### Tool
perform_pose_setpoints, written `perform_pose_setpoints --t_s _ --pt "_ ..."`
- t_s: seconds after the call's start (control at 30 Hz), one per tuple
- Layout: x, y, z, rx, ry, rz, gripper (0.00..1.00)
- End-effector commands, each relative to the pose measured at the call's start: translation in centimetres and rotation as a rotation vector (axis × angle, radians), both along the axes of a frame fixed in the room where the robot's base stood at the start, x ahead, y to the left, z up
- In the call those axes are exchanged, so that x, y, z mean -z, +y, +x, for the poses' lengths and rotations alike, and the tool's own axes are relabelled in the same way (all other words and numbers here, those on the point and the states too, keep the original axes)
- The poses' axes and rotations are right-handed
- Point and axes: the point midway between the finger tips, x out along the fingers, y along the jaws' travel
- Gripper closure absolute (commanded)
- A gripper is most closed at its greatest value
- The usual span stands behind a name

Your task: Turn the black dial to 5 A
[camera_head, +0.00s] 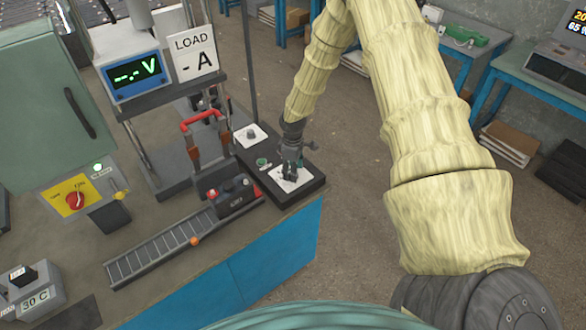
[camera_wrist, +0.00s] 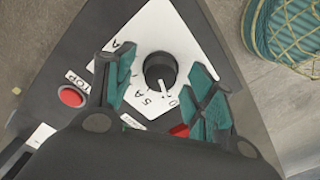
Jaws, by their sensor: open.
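The black dial (camera_wrist: 160,70) sits on a white scale plate (camera_wrist: 148,32) in the wrist view. A short white mark on the dial's lower edge points down, close to the 0; the 5 A print lies just left of it. My gripper (camera_wrist: 162,64) is open, with one teal finger on each side of the dial. I cannot tell whether either finger touches it. In the head view my gripper (camera_head: 290,178) points down over the white plate (camera_head: 301,184) on a black box, and it hides the dial.
A red STOP button (camera_wrist: 71,96) is left of the plate. A second plate with a grey knob (camera_head: 251,134) lies behind my gripper. A display (camera_head: 135,75) reads "--.- V"; a LOAD sign (camera_head: 193,52) reads "- A". A red-handled clamp (camera_head: 203,119) stands left of the box.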

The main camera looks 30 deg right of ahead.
Motion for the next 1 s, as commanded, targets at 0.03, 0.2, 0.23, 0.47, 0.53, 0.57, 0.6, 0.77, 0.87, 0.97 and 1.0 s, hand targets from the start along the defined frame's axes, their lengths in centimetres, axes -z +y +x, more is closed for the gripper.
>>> perform_pose_setpoints --t_s 0.03,0.2,0.23,0.47,0.53,0.57,0.6,0.77,0.87,0.97,1.0 --pt "0.10 0.01 0.03 0.000 0.000 0.000 0.45" --pt "0.32 0.01 0.02 0.000 -0.001 0.001 0.45" --pt "0.32 0.00 0.02 0.000 -0.001 0.001 0.45" --pt "0.32 0.01 0.00 0.000 0.000 0.000 0.62" --pt "0.31 0.01 -0.01 0.000 0.000 0.000 0.74" --pt "0.31 0.01 -0.01 0.000 0.000 0.000 0.80" --pt "0.31 0.00 0.00 0.001 0.000 0.000 0.87" --pt "0.31 -0.02 0.01 0.002 0.000 0.000 0.91" --pt "0.33 -0.02 0.02 0.013 -0.001 -0.001 0.91" --pt "0.37 -0.04 0.03 0.040 -0.001 -0.001 0.91" --pt "0.38 -0.05 0.02 0.054 -0.001 -0.002 0.91"
